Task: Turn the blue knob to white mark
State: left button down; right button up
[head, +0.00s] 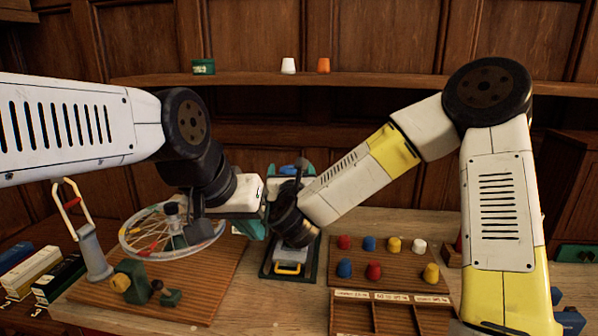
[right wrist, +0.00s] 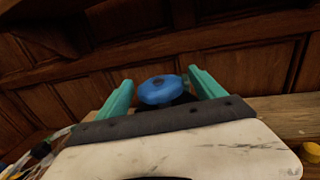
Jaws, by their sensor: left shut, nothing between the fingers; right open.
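The blue knob (right wrist: 158,92) is between the two teal fingers of my right gripper (right wrist: 160,77) in the right wrist view. The fingers are open, with a narrow gap on each side of the knob. In the head view the blue knob (head: 289,170) shows only in part, at the top of a dark-green fixture (head: 312,262), with my right wrist in front. My left gripper (head: 251,230) is shut and empty, just left of the fixture, its teal fingers pointing down. I cannot make out a white mark in either view.
A wooden board (head: 215,290) with a spoked wheel (head: 145,240) lies left. A peg board (head: 395,257) with several coloured knobs and a divided tray (head: 350,318) are right of the fixture. A wall shelf (head: 400,82) holds small items behind. Bare table lies below the fixture.

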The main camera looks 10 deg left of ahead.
jog(key=c, duration=1.4)
jog(key=shift+o, duration=0.2)
jog(key=o, duration=1.4)
jog(key=shift+c, duration=0.2)
jog(key=s+d, duration=0.1)
jog(key=s, duration=0.6)
jog(key=shift+s+d, duration=0.2)
jog(key=shift+s, duration=0.15)
